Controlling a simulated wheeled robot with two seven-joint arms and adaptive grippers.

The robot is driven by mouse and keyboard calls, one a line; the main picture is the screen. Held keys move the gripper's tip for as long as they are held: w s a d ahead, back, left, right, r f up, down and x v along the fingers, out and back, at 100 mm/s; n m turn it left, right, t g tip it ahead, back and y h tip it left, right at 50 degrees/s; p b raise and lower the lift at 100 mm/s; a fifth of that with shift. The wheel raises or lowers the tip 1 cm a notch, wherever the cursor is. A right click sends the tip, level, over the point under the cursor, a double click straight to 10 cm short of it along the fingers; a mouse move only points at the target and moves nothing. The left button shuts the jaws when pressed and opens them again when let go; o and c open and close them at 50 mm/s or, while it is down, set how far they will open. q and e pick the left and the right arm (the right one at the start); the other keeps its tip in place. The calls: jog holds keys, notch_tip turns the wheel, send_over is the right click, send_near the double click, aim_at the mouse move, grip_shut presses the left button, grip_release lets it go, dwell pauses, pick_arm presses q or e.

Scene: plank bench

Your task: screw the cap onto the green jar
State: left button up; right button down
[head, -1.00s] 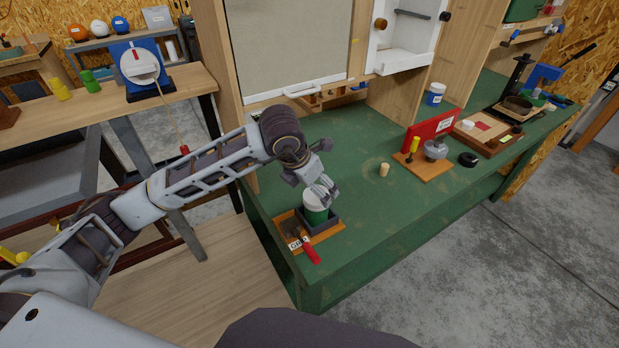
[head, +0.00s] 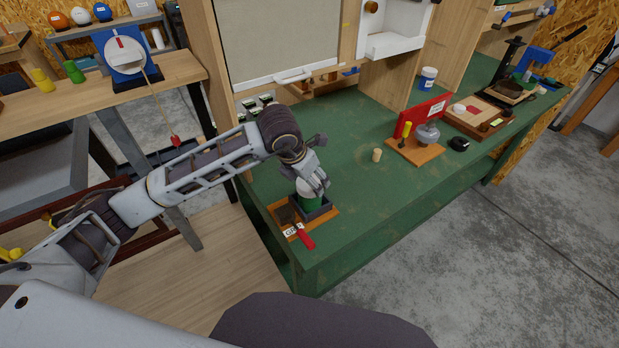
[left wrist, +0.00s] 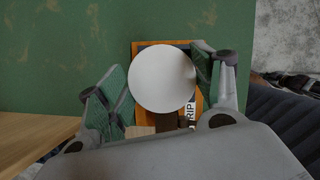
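The green jar (head: 309,201) stands in a dark square holder on an orange-brown board at the near left end of the green bench. A white round cap (left wrist: 162,78) covers its top; whether it is threaded down I cannot tell. My left gripper (head: 315,181) is right over the jar, pointing down. In the left wrist view its two green-padded fingers (left wrist: 158,84) are spread on either side of the cap. The right finger is close to the cap's edge, and a gap shows at the left finger. My right gripper is not in view.
A cork-like cylinder (head: 377,155) stands mid-bench, and a board with a red panel (head: 421,117) is farther right. The bench between is clear.

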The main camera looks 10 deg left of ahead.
pick_arm(q)
jog(key=c, duration=0.4)
jog(key=shift+m+h+b, duration=0.4)
jog(key=shift+m+b, duration=0.6)
jog(key=shift+m, duration=0.1)
jog(key=shift+m+g, duration=0.3)
jog(key=shift+b, duration=0.35)
jog(key=shift+f+m+h+b, duration=0.1)
jog(key=shift+m+h+b, duration=0.25)
jog(key=shift+m, duration=0.35)
jog(key=shift+m+g+b, duration=0.3)
jog(key=shift+m+b, duration=0.15)
jog(key=shift+m, duration=0.05)
